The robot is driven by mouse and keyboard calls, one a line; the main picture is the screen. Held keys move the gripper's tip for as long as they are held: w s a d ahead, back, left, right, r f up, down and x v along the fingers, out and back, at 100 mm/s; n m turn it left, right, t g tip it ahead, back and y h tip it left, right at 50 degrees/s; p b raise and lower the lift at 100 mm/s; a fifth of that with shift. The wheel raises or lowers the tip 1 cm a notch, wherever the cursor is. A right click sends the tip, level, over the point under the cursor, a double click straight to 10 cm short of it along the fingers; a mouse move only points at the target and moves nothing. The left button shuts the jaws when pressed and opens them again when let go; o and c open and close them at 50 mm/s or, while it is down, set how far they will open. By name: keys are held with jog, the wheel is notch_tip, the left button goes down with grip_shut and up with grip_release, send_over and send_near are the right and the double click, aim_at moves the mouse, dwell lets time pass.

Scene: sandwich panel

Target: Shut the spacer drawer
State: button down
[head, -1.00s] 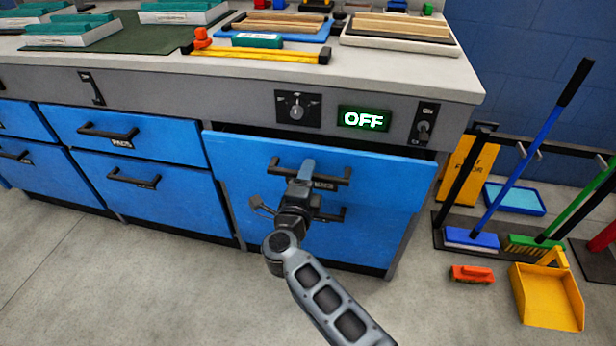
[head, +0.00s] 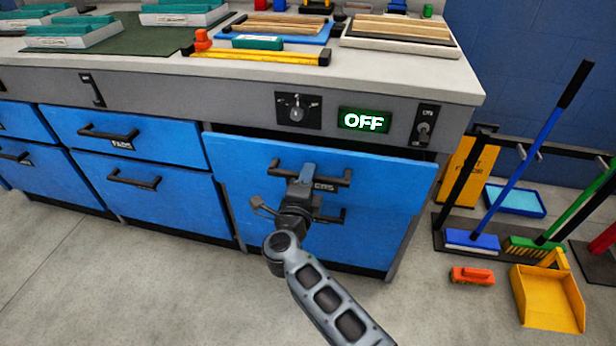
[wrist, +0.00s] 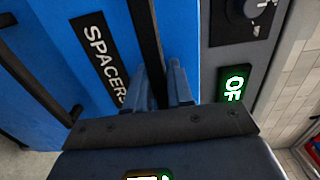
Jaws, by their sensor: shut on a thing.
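The spacer drawer (head: 240,165) is the blue upper drawer at the right end of the bench. Its front stands out from the cabinet, with a dark gap along its top edge. Its black bar handle (head: 337,181) also shows in the wrist view (wrist: 148,35), beside the SPACERS label (wrist: 102,62). My gripper (head: 307,170) is at the middle of this handle. In the wrist view my gripper (wrist: 164,75) has one finger on each side of the bar and is shut on it. My gripper hides part of the label in the head view.
A lit OFF sign (head: 364,120) and a knob (head: 297,110) sit on the panel above the drawer. A lower handle (head: 332,215) is just below my gripper. Brooms and a yellow dustpan (head: 548,298) stand to the right. The floor at left is clear.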

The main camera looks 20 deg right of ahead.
jog(key=b+x, duration=0.1)
jog(key=x, duration=0.3)
jog(key=shift+w, duration=0.15)
jog(key=c, duration=1.1)
grip_release()
jog(key=shift+d, duration=0.1)
jog(key=p+v, duration=0.1)
jog(key=v, duration=0.6)
jog(key=shift+s+a+p, duration=0.2)
jog(key=shift+s+p, duration=0.15)
jog(key=shift+p, duration=0.05)
